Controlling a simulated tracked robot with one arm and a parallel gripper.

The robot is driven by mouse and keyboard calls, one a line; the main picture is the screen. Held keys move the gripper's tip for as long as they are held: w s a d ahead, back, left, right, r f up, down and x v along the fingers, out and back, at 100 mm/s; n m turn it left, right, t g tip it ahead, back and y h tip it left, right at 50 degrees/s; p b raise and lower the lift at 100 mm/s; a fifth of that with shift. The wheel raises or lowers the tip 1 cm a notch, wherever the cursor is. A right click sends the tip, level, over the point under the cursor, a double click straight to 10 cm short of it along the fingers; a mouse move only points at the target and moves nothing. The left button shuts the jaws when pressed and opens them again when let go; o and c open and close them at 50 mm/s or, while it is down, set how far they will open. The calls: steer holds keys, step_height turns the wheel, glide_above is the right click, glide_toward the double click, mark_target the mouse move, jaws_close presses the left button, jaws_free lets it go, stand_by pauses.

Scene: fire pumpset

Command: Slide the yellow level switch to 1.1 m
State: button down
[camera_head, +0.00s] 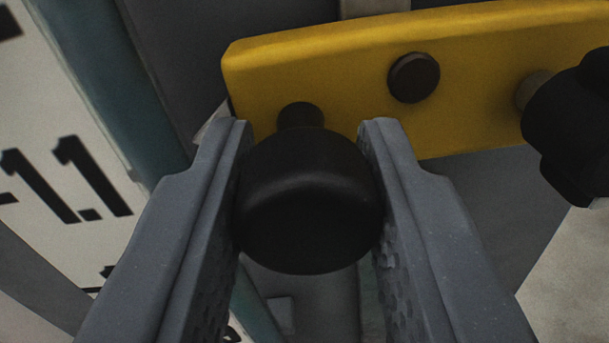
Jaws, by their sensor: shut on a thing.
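The yellow level switch (340,85) is a flat yellow plate across the top of the view, tilted slightly up to the right. A black round knob (308,200) stands out from its lower left part toward the camera. My gripper (308,150) is shut on this knob, with one grey finger on each side. A white scale board (65,150) at the left bears a black "1.1" mark with a short dash before it. The plate's left end is just right of the scale and a little higher in the picture than the mark. The plate's right end is out of frame.
A dark round bolt head (414,78) sits on the plate. A black lobed hand knob (575,125) sticks out at the right, clear of my right finger. A blue-green strip (115,85) edges the scale. Grey surfaces lie behind the plate.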

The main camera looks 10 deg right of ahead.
steer(key=shift+f+b, duration=0.35)
steer(key=shift+f, duration=1.3)
steer(key=c, duration=1.1)
jaws_free()
steer(key=shift+c, duration=0.2)
steer(key=b+v, duration=0.8)
steer(key=v, duration=0.5)
steer(key=shift+s, duration=0.3)
steer(key=shift+a, duration=0.1)
